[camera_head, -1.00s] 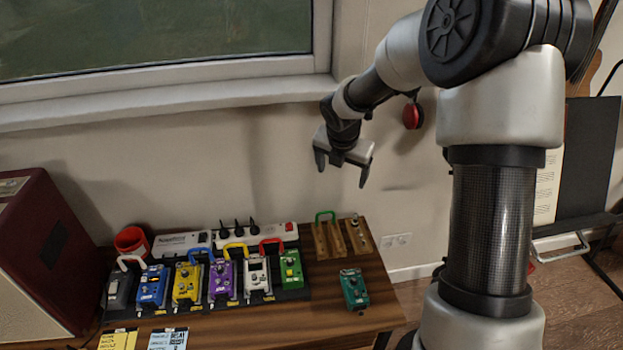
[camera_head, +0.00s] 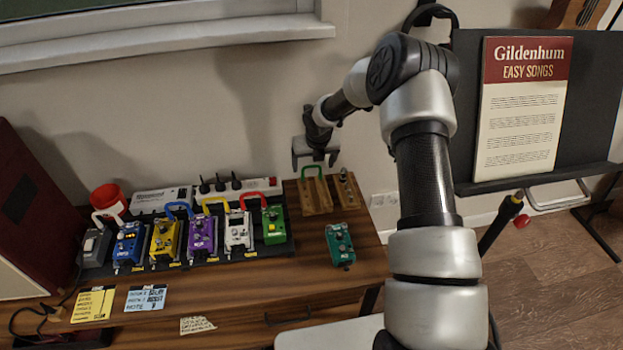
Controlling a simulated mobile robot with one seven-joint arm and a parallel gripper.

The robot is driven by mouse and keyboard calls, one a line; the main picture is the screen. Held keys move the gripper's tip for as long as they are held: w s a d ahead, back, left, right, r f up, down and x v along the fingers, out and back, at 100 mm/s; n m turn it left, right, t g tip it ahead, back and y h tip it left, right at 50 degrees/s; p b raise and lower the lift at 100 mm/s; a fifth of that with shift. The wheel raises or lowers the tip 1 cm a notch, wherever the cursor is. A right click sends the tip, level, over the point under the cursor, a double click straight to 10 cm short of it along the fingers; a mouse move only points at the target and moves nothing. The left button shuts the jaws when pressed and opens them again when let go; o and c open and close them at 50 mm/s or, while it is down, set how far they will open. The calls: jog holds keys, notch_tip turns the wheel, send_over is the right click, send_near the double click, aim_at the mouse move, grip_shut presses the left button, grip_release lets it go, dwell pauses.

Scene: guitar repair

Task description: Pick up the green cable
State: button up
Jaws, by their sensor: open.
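The green cable (camera_head: 314,171) is a short arched patch cable standing in a wooden holder (camera_head: 318,208) at the back right of the table. My gripper (camera_head: 315,163) is open and points down, just above or behind the top of the green cable. Its two fingers show to the left and right of the cable's arch. I cannot tell whether it touches the cable.
A pedalboard with several coloured pedals (camera_head: 201,236) fills the table's left and middle. A teal pedal (camera_head: 340,244) stands alone at the right. A power strip (camera_head: 236,188) lies behind the board. A music stand (camera_head: 590,100) is at the right.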

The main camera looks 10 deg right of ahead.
aim_at(312, 167)
jog(key=shift+w+b+x, duration=0.2)
jog(key=shift+b+x, duration=0.3)
jog(key=shift+x, duration=1.05)
jog(key=shift+w+b+x, duration=0.2)
jog(key=shift+b+x, duration=0.3)
jog(key=shift+x, duration=1.05)
jog(key=shift+r, duration=0.15)
jog(key=shift+c, duration=0.3)
jog(key=c, duration=1.1)
